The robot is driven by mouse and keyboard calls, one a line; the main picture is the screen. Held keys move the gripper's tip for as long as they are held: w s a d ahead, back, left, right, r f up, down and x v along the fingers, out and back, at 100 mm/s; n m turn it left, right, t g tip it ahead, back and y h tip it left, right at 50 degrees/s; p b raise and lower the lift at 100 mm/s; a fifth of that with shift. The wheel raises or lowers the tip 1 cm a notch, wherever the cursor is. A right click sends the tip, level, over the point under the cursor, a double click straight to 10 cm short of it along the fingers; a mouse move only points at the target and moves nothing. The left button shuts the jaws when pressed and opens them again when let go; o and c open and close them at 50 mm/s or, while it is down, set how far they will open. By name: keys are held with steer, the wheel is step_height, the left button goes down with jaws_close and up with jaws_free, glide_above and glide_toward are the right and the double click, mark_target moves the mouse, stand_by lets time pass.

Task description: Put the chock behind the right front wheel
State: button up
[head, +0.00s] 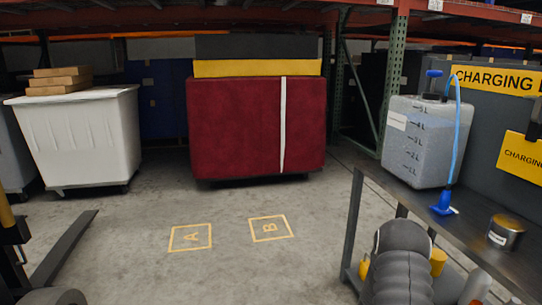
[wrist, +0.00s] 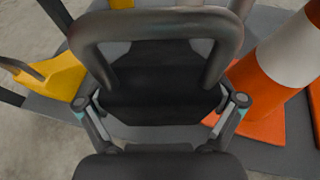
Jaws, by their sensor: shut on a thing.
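My gripper (wrist: 162,108) is shut on a dark, ribbed block, which I take to be the chock (wrist: 150,80). The block fills the space between the two fingers in the wrist view. A thick grey loop stands over it. In the head view my gripper and the held block are hidden behind my grey sleeved arm, low at the right. A dark wheel (head: 58,298) shows partly at the bottom left of the head view, beside a dark fork (head: 62,248). I cannot tell whether it is the right front wheel.
A steel cart (head: 460,225) at the right carries a clear jug (head: 424,142) and a tin (head: 505,234). An orange and white cone (wrist: 290,50) and a yellow piece (wrist: 52,76) lie close around my gripper. The floor around squares A and B is clear. A maroon load (head: 235,125) stands behind.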

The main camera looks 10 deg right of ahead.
steer(key=a+r+n+t+y+p, duration=0.1)
steer(key=a+r+n+t+y, duration=0.2)
steer(key=a+r, duration=0.5)
steer(key=a+r+n+t+y+p, duration=0.2)
steer(key=a+r, duration=0.7)
steer(key=a, duration=1.1)
steer(key=a+r+n+t+y+p, duration=0.2)
steer(key=a+r+n, duration=0.3)
steer(key=a, duration=0.9)
steer(key=shift+w+r+n+t+y, duration=0.45)
steer(key=shift+r+t+y, duration=0.35)
steer(key=shift+r, duration=0.95)
